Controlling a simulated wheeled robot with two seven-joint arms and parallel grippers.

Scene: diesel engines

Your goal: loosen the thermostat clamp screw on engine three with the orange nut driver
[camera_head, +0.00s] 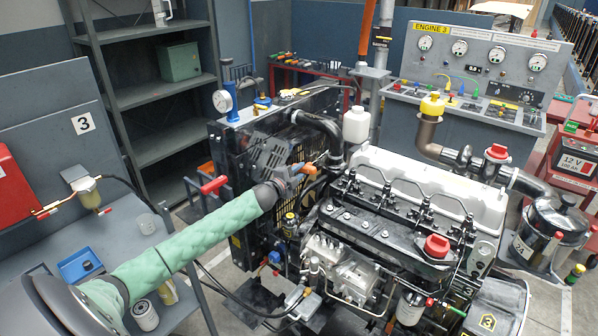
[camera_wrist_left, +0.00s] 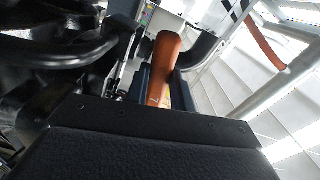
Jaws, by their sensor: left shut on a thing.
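My left arm reaches in from the left in a green quilted sleeve. Its gripper (camera_head: 300,172) is at the radiator end of the engine (camera_head: 400,205), close to the black upper hose (camera_head: 322,125). It is shut on the orange nut driver (camera_head: 309,168). In the left wrist view the orange handle (camera_wrist_left: 162,68) stands up between the dark fingers (camera_wrist_left: 160,88). The driver's tip is not clear in either view. The thermostat clamp screw is too small or hidden to make out. My right gripper is not in view.
The panel (camera_head: 478,65) behind reads "ENGINE 3". The radiator (camera_head: 262,150) with red and blue fittings stands left of the engine. A white bottle (camera_head: 356,125) stands behind the hose. A grey bench (camera_head: 90,235) is at the left, beside shelving (camera_head: 150,98).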

